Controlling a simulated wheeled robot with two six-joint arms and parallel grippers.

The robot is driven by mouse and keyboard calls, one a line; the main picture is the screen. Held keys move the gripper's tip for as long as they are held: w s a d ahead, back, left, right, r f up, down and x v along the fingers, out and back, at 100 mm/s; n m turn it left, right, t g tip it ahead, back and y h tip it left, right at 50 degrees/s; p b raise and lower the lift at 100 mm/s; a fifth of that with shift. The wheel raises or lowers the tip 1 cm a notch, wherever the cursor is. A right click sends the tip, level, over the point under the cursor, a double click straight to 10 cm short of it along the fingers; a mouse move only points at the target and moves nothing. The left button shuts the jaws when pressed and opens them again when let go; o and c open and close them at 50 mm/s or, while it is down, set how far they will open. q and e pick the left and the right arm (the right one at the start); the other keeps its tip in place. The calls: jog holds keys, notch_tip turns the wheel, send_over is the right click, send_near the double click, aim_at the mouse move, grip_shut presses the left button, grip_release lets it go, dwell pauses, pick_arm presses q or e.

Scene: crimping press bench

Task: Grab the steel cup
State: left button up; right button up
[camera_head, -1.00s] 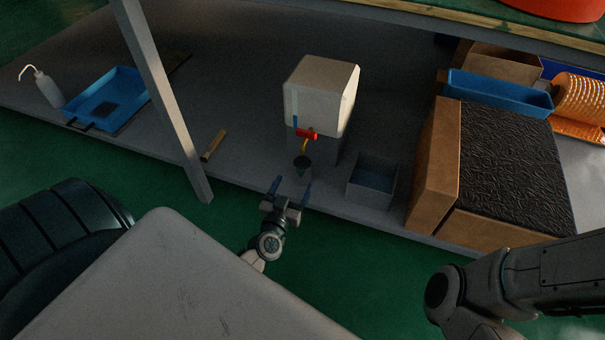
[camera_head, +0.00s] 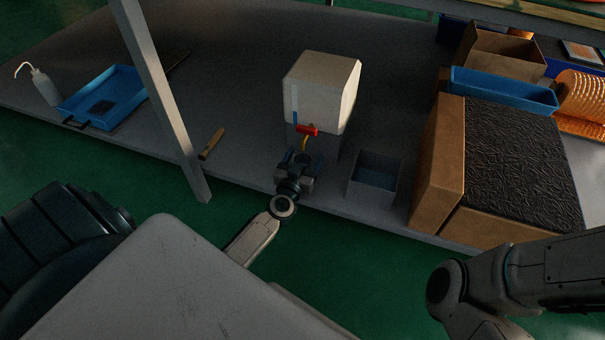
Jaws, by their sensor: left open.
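The small dark steel cup (camera_head: 304,159) stands on the bench under the yellow spout of the tap (camera_head: 306,131). The tap has a red handle and sits on the front of a white, boxy dispenser (camera_head: 318,92). My left gripper (camera_head: 303,162) is open, with its blue-tipped fingers on either side of the cup. The gripper body hides the cup's lower part, and I cannot tell whether the fingers touch it. My right gripper is out of the picture; only my right arm's links show at the lower right.
A grey open bin (camera_head: 374,176) stands just right of the cup. A cardboard box (camera_head: 437,165) with a dark top is further right.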

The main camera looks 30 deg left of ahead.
pick_arm(q)
jog(key=shift+w, duration=0.2)
jog(key=c, duration=1.2)
jog(key=shift+r, duration=0.1)
